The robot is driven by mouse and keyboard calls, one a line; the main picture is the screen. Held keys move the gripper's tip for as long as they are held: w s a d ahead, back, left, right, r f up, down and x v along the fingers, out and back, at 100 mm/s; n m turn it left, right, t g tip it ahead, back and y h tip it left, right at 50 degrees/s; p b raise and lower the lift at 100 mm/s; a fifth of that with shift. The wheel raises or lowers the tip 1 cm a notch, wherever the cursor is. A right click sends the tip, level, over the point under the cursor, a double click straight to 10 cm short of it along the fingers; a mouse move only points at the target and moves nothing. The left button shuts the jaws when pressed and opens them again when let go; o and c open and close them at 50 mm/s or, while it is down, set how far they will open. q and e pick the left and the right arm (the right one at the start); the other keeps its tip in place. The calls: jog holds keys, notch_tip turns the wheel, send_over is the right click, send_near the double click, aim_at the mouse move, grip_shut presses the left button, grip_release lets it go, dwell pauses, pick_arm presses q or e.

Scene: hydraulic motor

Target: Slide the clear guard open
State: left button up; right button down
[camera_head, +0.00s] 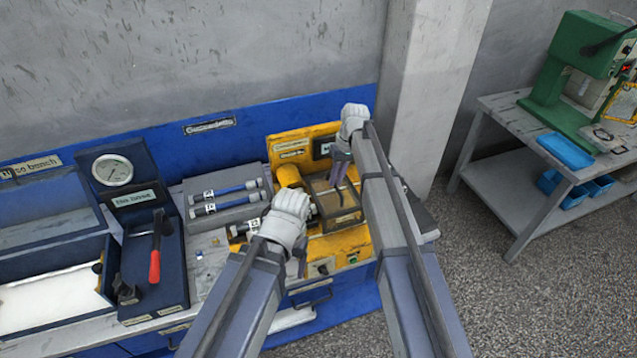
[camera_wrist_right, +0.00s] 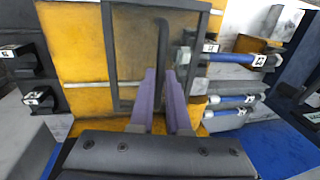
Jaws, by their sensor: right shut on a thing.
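The clear guard (camera_head: 338,217) is a see-through box-like cover with a dark frame on the yellow motor unit (camera_head: 352,243). In the right wrist view the guard's dark frame (camera_wrist_right: 204,35) stands over the yellow unit, with a dark bar-like handle (camera_wrist_right: 163,42) in front. My right gripper (camera_head: 341,172) reaches down at the guard, and in the wrist view its purple fingers (camera_wrist_right: 163,72) are shut on the handle. My left gripper (camera_head: 301,262) hangs at the front left of the yellow unit. Its fingers are small and partly hidden by the hand.
Left of the unit, a grey rack holds blue-banded hoses (camera_head: 228,195). Farther left are a pressure gauge (camera_head: 112,170) and a red-handled lever (camera_head: 155,262). A concrete pillar (camera_head: 432,90) rises close behind on the right. A side table carries a green machine (camera_head: 575,85).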

jog(key=w+d, duration=0.2)
jog(key=d, duration=0.5)
jog(key=shift+w+d, duration=0.15)
jog(key=shift+w, duration=0.05)
jog(key=c, duration=0.9)
grip_release()
jog(key=r+p, duration=0.2)
jog(key=d+r+p, duration=0.1)
jog(key=r+p, duration=0.4)
jog(key=shift+w+d+r+p, duration=0.2)
jog(key=shift+r+p, duration=0.1)
